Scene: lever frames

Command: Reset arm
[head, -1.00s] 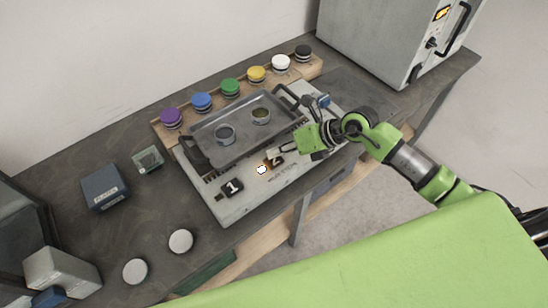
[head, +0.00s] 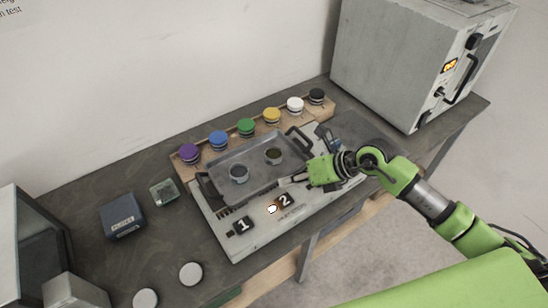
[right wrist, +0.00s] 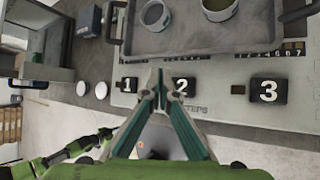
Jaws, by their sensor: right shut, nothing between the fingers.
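My right gripper (head: 292,181) is over the front right of the white panel (head: 250,243) in the head view. Block 1 (head: 243,224) lies to the left on the panel, and block 3 (right wrist: 268,90) shows at the right in the wrist view. A grey tray (head: 255,166) with two small round cups, one left (head: 238,173) and one right (head: 273,156), rests on the panel. My left gripper is out of view.
Several coloured-lid jars, such as the purple one (head: 189,153), line a wooden rack behind the tray. A large grey oven-like box (head: 390,60) stands at the back right. A dark blue box (head: 122,216) and white discs (head: 190,273) lie at left.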

